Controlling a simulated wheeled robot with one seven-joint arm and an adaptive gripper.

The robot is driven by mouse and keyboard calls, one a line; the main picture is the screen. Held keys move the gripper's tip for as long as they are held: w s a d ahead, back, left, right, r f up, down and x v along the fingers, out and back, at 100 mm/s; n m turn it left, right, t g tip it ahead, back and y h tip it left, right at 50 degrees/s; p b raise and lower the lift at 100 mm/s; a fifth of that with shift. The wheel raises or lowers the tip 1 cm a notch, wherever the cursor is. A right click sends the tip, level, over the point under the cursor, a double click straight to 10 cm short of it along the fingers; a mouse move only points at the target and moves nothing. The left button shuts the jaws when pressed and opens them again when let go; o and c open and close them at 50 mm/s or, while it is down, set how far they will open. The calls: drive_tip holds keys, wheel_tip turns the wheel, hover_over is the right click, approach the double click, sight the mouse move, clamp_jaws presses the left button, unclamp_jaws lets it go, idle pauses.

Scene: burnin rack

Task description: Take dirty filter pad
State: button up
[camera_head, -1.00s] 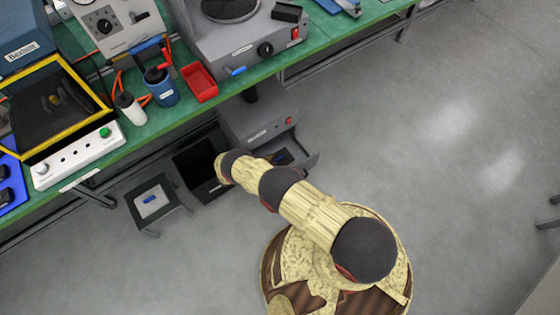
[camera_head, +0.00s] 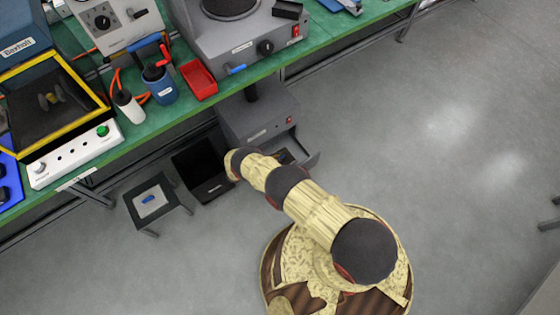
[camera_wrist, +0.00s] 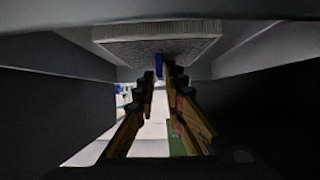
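In the wrist view a grey, coarse-textured filter pad (camera_wrist: 185,47) lies across the top, between the grey walls of an open drawer. A blue tab (camera_wrist: 158,64) sticks out from its near edge. My gripper (camera_wrist: 160,80) points at the tab, its two fingers either side of the tab's line with a gap between them. It looks open; contact with the tab cannot be made out. In the head view my arm hides the gripper and most of the open drawer (camera_head: 306,161) of the grey unit (camera_head: 258,118) under the bench.
A low stand (camera_head: 130,209) holds a pale pad with a blue tab (camera_head: 148,199). A black open bin (camera_head: 214,187) stands between it and the grey unit. The green bench (camera_head: 140,135) overhangs behind, crowded with equipment.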

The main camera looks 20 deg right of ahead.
clamp_jaws()
